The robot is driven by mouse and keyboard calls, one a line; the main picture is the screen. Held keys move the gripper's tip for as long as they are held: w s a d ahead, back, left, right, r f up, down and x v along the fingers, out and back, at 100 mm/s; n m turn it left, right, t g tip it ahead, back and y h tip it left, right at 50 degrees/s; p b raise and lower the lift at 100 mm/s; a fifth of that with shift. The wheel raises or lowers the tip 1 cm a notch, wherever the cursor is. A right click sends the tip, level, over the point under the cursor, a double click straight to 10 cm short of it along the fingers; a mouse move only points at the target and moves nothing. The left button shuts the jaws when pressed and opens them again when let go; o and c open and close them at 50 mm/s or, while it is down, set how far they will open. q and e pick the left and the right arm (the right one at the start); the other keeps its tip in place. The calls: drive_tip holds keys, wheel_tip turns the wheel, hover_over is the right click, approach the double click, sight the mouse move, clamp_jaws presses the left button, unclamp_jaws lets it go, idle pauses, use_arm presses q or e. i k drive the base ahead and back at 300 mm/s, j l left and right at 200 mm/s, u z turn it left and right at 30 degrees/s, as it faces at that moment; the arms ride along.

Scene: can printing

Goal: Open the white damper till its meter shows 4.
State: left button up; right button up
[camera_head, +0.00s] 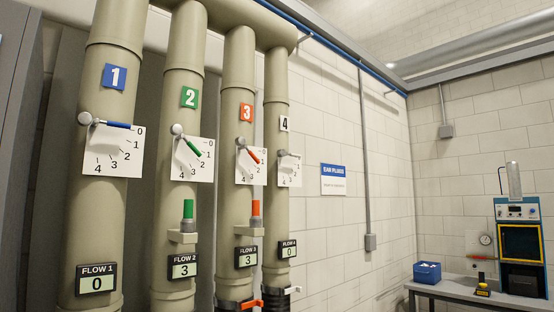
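The pipe with the white "4" label (285,124) is the rightmost of the row. Its white dial plate (290,176) has a round grey knob (282,153) at its upper left. A white lever is hard to make out against the plate; I cannot tell its exact angle. The FLOW 4 meter (288,250) below reads 0. Near the bottom of this pipe a small white handle (292,290) sticks out beside a dark collar. Neither of my grippers is in view.
Pipe 1's blue lever (112,124) points at 0; FLOW 1 (96,283) reads 0. Pipes 2 and 3 have green (193,147) and red (253,156) levers tilted down; both meters read 3. A bench (460,288) with a blue bin (427,271) stands at right.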

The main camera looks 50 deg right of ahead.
sight(280, 152)
drive_tip(key=l+u, duration=0.15)
drive_tip(key=l, duration=0.35)
drive_tip(key=k+l+u, duration=0.2)
drive_tip(key=l, duration=0.3)
drive_tip(key=l+u, duration=0.15)
drive_tip(key=l, duration=0.35)
drive_tip(key=k+l+u, duration=0.15)
drive_tip(key=l, duration=0.3)
drive_tip(key=k+l, duration=0.1)
drive_tip(key=l, duration=0.3)
drive_tip(key=k+l, duration=0.1)
drive_tip(key=l, duration=0.3)
drive_tip(key=k+l, duration=0.1)
drive_tip(key=l, duration=0.3)
drive_tip(key=k+l+u, duration=0.1)
drive_tip(key=l, duration=0.25)
drive_tip(key=k+l, duration=0.1)
drive_tip(key=l, duration=0.3)
